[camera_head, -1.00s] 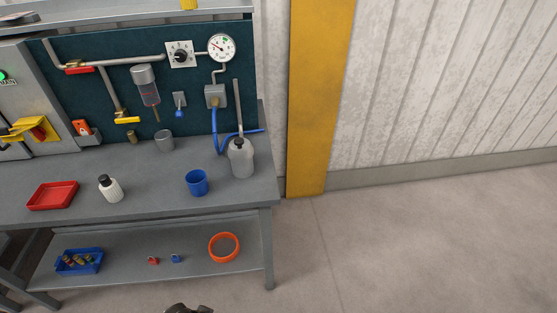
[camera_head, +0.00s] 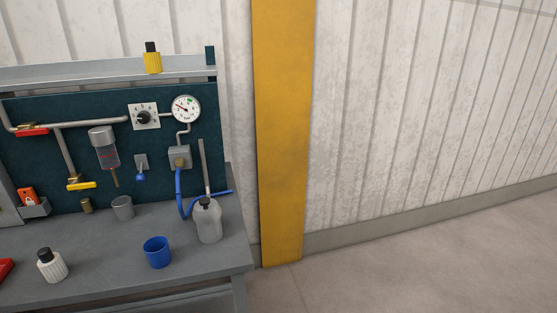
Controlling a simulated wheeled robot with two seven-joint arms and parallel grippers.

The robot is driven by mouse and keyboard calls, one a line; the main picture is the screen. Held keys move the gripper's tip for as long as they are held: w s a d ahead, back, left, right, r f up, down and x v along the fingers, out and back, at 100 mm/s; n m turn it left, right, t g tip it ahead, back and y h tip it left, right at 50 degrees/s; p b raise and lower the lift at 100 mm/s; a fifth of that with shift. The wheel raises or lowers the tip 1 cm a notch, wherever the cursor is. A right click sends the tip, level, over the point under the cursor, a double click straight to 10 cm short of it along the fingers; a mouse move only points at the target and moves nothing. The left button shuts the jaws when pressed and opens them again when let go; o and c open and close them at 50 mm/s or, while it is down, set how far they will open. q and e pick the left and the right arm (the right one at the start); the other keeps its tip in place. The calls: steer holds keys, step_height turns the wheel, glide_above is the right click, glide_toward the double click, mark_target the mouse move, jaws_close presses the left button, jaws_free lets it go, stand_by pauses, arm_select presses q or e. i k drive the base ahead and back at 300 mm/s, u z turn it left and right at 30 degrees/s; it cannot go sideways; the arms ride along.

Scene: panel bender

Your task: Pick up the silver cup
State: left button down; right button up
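The silver cup (camera_head: 122,208) stands upright on the grey workbench (camera_head: 200,264), near the back panel. It is between a small brass fitting (camera_head: 87,206) on its left and a grey squeeze bottle (camera_head: 208,221) on its right. Nothing touches or covers the cup. Neither of my grippers shows in the head view.
A blue cup (camera_head: 157,252) and a white bottle with a black cap (camera_head: 52,265) stand nearer the bench's front edge. A blue hose (camera_head: 181,196) hangs behind the squeeze bottle. A yellow post (camera_head: 283,130) rises right of the bench. The floor (camera_head: 420,270) at right is clear.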

mark_target(123, 207)
steer(key=z, duration=0.35)
steer(key=i, duration=0.8)
steer(key=u, duration=0.95)
